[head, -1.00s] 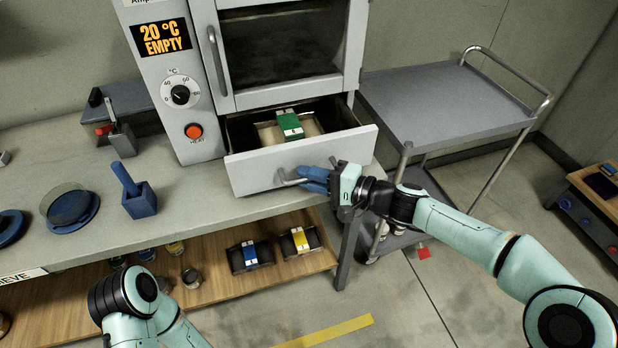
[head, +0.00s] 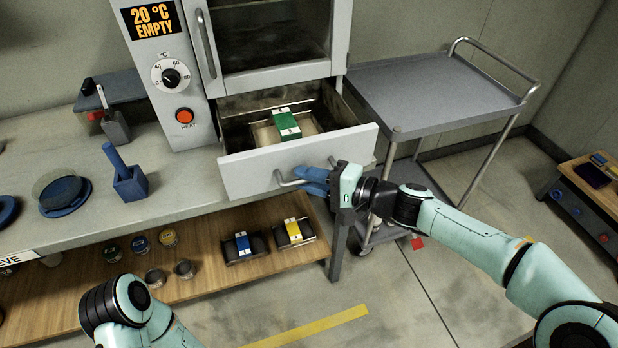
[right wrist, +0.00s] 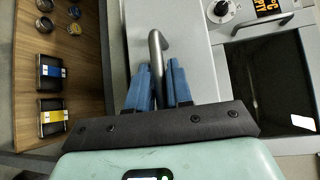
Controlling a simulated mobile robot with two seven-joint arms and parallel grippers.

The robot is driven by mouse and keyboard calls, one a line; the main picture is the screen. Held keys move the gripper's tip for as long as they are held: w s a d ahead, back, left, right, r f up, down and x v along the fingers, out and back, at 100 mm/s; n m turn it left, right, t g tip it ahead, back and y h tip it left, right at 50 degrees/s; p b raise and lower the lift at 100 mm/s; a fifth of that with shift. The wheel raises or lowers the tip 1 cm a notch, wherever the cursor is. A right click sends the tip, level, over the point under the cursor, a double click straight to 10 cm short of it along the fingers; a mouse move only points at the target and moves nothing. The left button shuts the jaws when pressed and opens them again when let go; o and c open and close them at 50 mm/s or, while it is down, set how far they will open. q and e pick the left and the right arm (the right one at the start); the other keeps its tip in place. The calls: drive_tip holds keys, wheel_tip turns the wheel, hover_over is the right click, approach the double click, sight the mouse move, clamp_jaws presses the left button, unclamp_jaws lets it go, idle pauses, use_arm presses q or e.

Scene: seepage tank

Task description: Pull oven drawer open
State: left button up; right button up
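The oven drawer (head: 250,170) under the oven chamber is pulled out, and its inside shows. A green and white box (head: 286,123) lies in it on a light tray. My right gripper (head: 306,177) is at the bar handle (head: 281,180) on the drawer front. In the right wrist view the blue fingers (right wrist: 158,85) stand on both sides of the handle (right wrist: 157,55), which runs between them. They look closed around it. Of my left arm only a link shows at the lower left in the head view; its gripper is out of frame.
A grey cart (head: 435,95) stands right of the oven. A blue holder (head: 130,186) and a sieve dish (head: 64,193) are on the bench at left. Blue and yellow boxes (head: 294,233) sit on the shelf below.

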drive_tip(key=shift+o, duration=0.9)
use_arm(q)
drive_tip(key=shift+s+d+r+g+p, duration=0.2)
drive_tip(key=shift+s+d+r+p, duration=0.2)
drive_tip(key=shift+s, duration=0.2)
drive_tip(key=shift+s+d+r+g+p, duration=0.2)
drive_tip(key=shift+s+r+p, duration=0.1)
drive_tip(key=shift+s+r, duration=0.2)
use_arm(e)
drive_tip(key=v, duration=1.3)
drive_tip(key=shift+d, duration=0.15)
drive_tip(key=shift+s, duration=0.15)
